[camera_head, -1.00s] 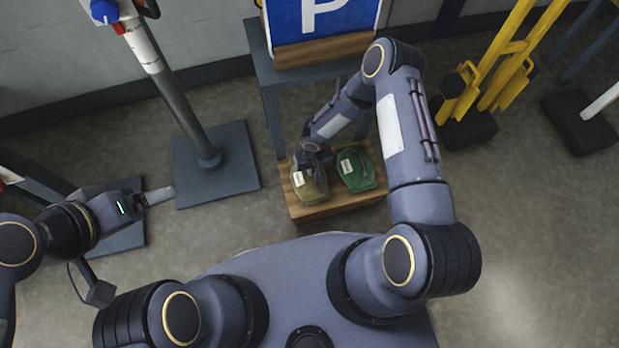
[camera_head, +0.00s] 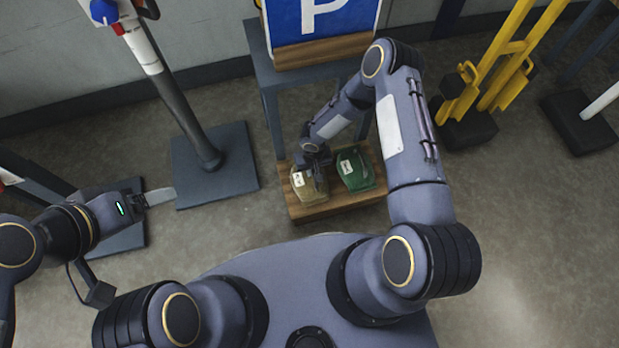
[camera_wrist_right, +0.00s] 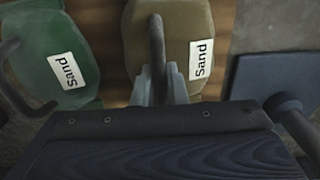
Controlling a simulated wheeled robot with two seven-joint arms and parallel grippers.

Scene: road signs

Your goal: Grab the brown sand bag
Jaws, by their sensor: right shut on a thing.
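The brown sand bag (camera_head: 308,190) lies on a low wooden board, with a white label reading "Sand" and a dark handle. It also shows in the right wrist view (camera_wrist_right: 180,30). My right gripper (camera_head: 317,168) is over the bag, and in the right wrist view its fingers (camera_wrist_right: 162,85) are shut on the bag's handle. The bag still rests on the board. My left gripper (camera_head: 155,197) is at the left, away from the bag; its finger gap cannot be made out.
A green sand bag (camera_head: 355,170) lies right beside the brown one on the wooden board (camera_head: 340,204). A blue parking sign (camera_head: 322,14) stands on a table behind. A post on a square base (camera_head: 228,165) is to the left, yellow barriers (camera_head: 500,60) to the right.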

